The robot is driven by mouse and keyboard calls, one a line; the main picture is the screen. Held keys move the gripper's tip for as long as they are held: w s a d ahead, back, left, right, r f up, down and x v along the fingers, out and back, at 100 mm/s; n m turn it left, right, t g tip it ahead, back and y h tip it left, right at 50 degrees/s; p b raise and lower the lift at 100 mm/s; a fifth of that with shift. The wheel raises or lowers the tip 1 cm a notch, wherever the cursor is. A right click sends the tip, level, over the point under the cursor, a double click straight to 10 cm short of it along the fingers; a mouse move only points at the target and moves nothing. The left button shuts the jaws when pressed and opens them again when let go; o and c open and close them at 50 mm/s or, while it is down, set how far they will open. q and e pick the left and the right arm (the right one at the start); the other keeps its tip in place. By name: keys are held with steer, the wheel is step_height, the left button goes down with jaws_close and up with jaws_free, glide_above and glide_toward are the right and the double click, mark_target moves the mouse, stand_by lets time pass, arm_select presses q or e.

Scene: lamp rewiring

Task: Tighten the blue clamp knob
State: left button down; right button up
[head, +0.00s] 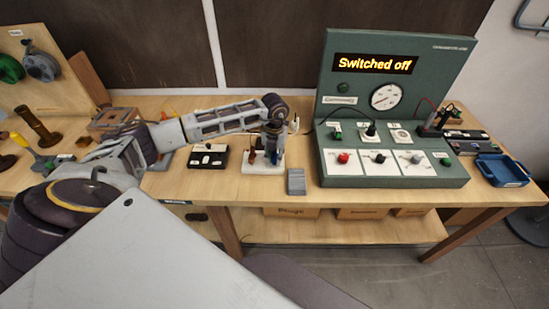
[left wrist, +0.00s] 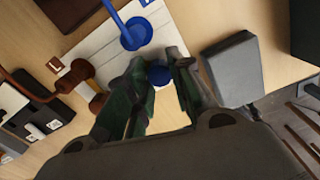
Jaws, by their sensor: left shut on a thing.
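The blue clamp knob (left wrist: 158,75) is a small round blue knob at the edge of a white board (left wrist: 98,42) in the left wrist view. My left gripper (left wrist: 160,66) has one finger on each side of the knob and is shut on it. A larger blue part (left wrist: 134,33) with a blue rod stands farther along the board, and a brown part (left wrist: 75,75) stands to its left. In the head view my left gripper (head: 272,142) points down over the white board (head: 262,170) and hides the knob. My right gripper is not in view.
A grey block (head: 296,181) lies right of the board, close to the gripper. A black and white box (head: 208,157) lies to the left. A green console (head: 395,170) reading "Switched off" stands to the right, with a blue tray (head: 502,172) beyond it.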

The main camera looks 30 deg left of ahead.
arm_select(q)
steer(key=m+b, duration=0.2)
steer(key=m, duration=0.1)
steer(key=shift+f, duration=0.1)
steer(key=shift+a+m+b, duration=0.1)
steer(key=shift+m+b, duration=0.8)
steer(key=shift+m, duration=0.3)
steer(key=c, duration=1.3)
jaws_free()
steer(key=shift+o, duration=0.2)
steer(key=shift+r, duration=0.2)
